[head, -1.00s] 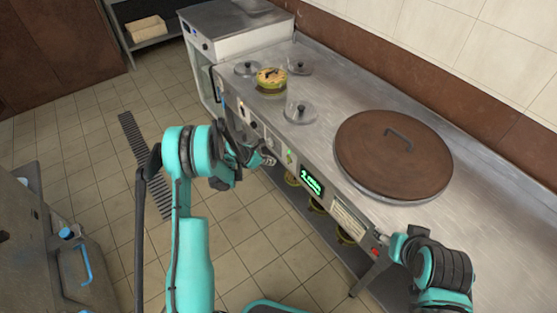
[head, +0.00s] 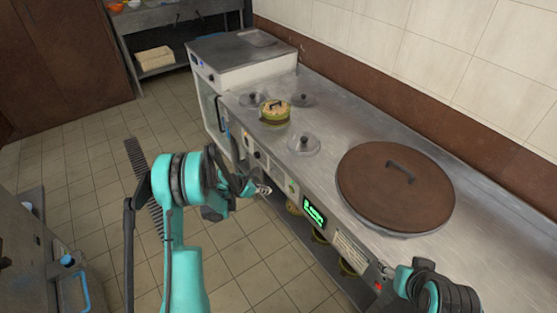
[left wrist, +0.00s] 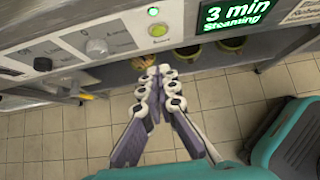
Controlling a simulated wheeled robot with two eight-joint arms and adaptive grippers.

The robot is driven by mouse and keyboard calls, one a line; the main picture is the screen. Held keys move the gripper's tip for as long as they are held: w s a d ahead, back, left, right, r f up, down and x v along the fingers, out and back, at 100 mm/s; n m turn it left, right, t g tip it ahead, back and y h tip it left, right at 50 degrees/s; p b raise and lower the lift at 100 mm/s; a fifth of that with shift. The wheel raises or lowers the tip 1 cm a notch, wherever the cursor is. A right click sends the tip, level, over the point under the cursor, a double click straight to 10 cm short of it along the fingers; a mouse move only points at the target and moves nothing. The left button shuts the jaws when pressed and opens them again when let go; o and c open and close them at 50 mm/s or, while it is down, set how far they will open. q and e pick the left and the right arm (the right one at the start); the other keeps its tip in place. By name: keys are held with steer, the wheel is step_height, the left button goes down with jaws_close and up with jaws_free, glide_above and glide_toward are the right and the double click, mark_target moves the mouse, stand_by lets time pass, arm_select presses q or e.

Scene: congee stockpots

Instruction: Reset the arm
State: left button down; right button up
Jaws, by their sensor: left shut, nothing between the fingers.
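My left gripper (head: 262,190) is in front of the counter's control panel, over the floor, apart from the counter. In the left wrist view its fingers (left wrist: 158,75) meet at the tips, shut with nothing between them. My right arm shows at the lower right of the head view, by the counter's front edge; I cannot make out its fingers there.
The steel counter (head: 330,118) carries a large brown lid (head: 395,190), several glass lids and a yellow-green pot (head: 275,112). A green display (left wrist: 232,14) reads "3 min Steaming". Bowls stand on the shelf below.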

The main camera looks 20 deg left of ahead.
arm_select(q)
steer(key=shift+r, duration=0.1)
steer(key=s+d+r+m+y, duration=0.25)
steer(key=s+r+m, duration=0.4)
steer(key=r, duration=0.35)
steer(key=s+d+r+m+y, duration=0.1)
steer(key=s+d+r+m, duration=0.45)
steer(key=r, duration=0.55)
steer(key=s+r+m+y, duration=0.2)
steer(key=s+r+m, duration=0.1)
steer(key=s+m, duration=1.3)
steer(key=s, duration=0.3)
steer(key=shift+s+d, duration=0.3)
steer(key=shift+s, duration=0.1)
